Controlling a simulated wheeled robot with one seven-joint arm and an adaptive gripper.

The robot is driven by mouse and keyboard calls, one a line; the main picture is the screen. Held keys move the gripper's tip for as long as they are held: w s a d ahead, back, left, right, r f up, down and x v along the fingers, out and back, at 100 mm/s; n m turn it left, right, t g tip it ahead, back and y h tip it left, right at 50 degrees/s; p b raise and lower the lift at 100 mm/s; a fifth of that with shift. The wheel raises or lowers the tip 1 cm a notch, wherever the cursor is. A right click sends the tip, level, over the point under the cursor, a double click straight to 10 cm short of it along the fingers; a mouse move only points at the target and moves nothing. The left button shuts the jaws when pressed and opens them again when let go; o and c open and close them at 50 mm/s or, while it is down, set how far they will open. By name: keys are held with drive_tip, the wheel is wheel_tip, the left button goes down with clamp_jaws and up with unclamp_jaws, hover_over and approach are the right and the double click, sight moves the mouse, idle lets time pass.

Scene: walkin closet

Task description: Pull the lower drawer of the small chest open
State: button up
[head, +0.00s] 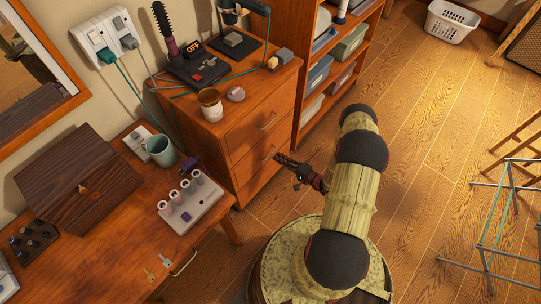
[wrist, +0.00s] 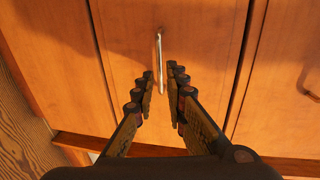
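The small chest (head: 226,133) is a wooden drawer unit against the wall, left of my arm in the head view. Its drawer fronts look closed and flush. A pale bar handle (head: 268,121) shows on an upper drawer front. My gripper (head: 278,157) is low in front of the chest. In the wrist view, my gripper (wrist: 160,70) is open, with its fingertips either side of the lower part of a thin metal handle (wrist: 160,45) on the middle front (wrist: 125,45). I cannot tell whether the fingers touch it. Another handle (wrist: 308,80) shows on the front to the right.
A desk (head: 100,245) with a mug (head: 161,150) and a wooden box (head: 78,180) stands left of the chest. An open shelf unit (head: 312,72) stands beside the chest. A drying rack (head: 505,215) is at right.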

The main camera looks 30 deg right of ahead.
sight(271, 154)
drive_tip(key=b+x, duration=0.1)
drive_tip(key=x, duration=0.5)
clamp_jaws()
drive_tip(key=shift+s, duration=0.15)
idle(0.7)
drive_tip(key=f+b+v, duration=0.1)
drive_tip(key=f+v, duration=0.1)
drive_tip(key=v, duration=0.9)
drive_tip(key=f+v, duration=0.2)
drive_tip(key=v, duration=0.9)
drive_tip(key=shift+s+d+f+b, duration=0.15)
drive_tip(key=shift+s+d+b, duration=0.2)
drive_tip(key=shift+s, duration=0.35)
unclamp_jaws()
